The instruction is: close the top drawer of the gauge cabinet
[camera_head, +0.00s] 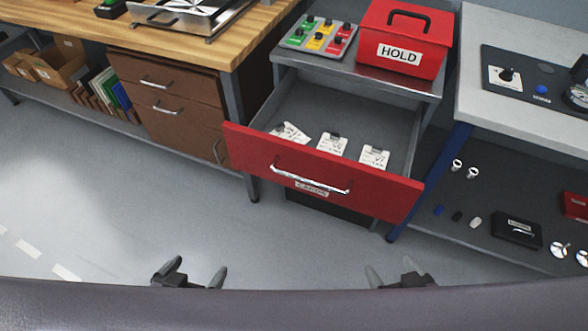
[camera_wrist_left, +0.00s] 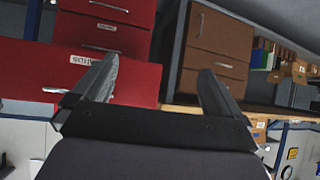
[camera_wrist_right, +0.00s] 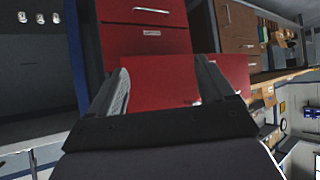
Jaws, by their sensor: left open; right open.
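The gauge cabinet (camera_head: 350,76) stands ahead with its red top drawer (camera_head: 247,145) pulled well out. The drawer has a silver bar handle (camera_head: 310,181) and a label below it. Several white tagged cards (camera_head: 332,143) lie inside. My left gripper (camera_head: 194,276) is open and empty, in front of the drawer and to its left. My right gripper (camera_head: 395,275) is open and empty, near the drawer's right front side. Both are apart from the drawer. In the left wrist view the red front (camera_wrist_left: 130,80) shows beyond the fingers. It also shows in the right wrist view (camera_wrist_right: 170,70).
A red HOLD box (camera_head: 403,40) and a tray of coloured pieces (camera_head: 318,37) sit on the cabinet top. A wooden bench (camera_head: 217,45) with brown drawers stands left. A grey table (camera_head: 490,35) with a lower shelf stands right. Floor before the drawer is clear.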

